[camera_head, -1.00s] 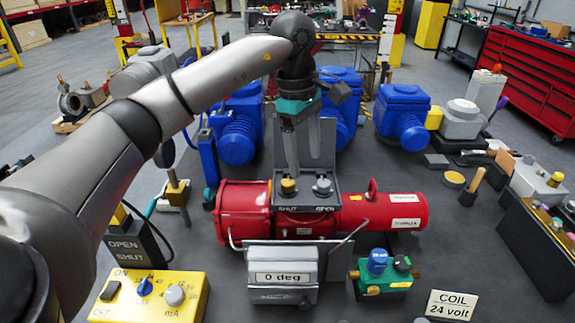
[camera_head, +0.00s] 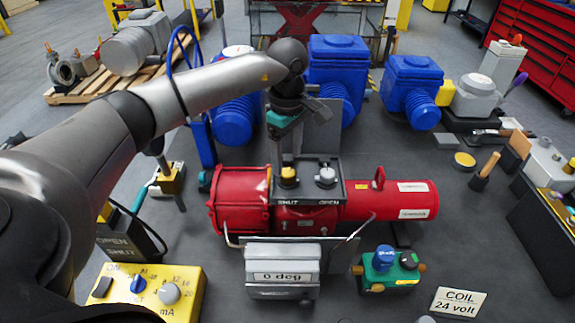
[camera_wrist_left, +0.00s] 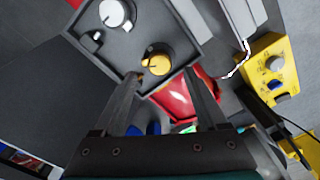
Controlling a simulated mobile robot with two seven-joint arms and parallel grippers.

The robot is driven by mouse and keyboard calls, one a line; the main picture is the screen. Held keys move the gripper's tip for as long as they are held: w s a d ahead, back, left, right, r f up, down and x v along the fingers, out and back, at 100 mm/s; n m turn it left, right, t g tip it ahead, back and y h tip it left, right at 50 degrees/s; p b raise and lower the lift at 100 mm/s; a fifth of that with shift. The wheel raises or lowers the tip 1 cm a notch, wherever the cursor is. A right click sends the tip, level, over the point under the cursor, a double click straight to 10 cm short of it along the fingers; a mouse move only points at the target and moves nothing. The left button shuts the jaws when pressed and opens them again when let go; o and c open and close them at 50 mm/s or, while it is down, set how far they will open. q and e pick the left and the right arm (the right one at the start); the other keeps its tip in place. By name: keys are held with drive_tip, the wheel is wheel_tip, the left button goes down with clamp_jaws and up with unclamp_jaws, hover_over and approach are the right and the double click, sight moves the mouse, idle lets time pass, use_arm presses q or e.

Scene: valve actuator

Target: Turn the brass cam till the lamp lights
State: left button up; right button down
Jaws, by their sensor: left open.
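The brass cam (camera_head: 289,176) sits on the left of a dark open box (camera_head: 311,200) marked SHUT and OPEN, on top of the red actuator (camera_head: 388,201). A grey-white cam (camera_head: 326,176) stands beside it on the OPEN side. In the left wrist view the brass cam (camera_wrist_left: 157,62) lies just beyond and between the tips. My left gripper (camera_head: 285,158) points down above and behind the brass cam, open and empty; contact cannot be told. I cannot make out which part is the lamp, and see none clearly lit. My right gripper is out of view.
An upright dark panel (camera_head: 322,128) stands right behind the box. A grey indicator reading 0 deg (camera_head: 283,264) is in front. A yellow mA box (camera_head: 150,293) stands at front left, a green valve block (camera_head: 386,272) at right. Blue actuators (camera_head: 409,85) stand behind.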

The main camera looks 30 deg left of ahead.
sight(288, 172)
use_arm(q)
drive_tip(key=shift+f, duration=2.1)
drive_tip(key=shift+c, duration=0.2)
clamp_jaws()
